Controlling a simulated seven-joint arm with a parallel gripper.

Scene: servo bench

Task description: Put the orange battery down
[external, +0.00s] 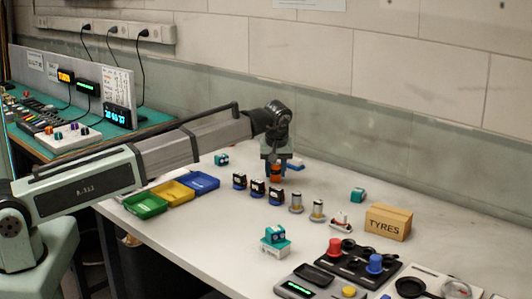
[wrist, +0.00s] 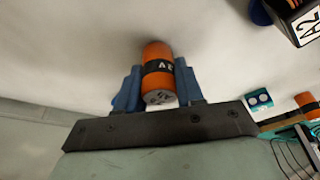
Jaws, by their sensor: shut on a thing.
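My gripper (external: 276,168) is over the far middle of the white table (external: 200,230), shut on the orange battery (external: 276,175). In the wrist view the orange battery (wrist: 158,60) has a black band with white lettering and a grey end. It sits between the two blue fingers of my gripper (wrist: 157,88). I cannot tell whether its lower end touches the table.
Several dark blocks (external: 257,188) stand just in front of my gripper, with silver cylinders (external: 296,202) to their right. A blue item (external: 295,164) lies close behind it. Green (external: 146,206), yellow and blue trays are left.

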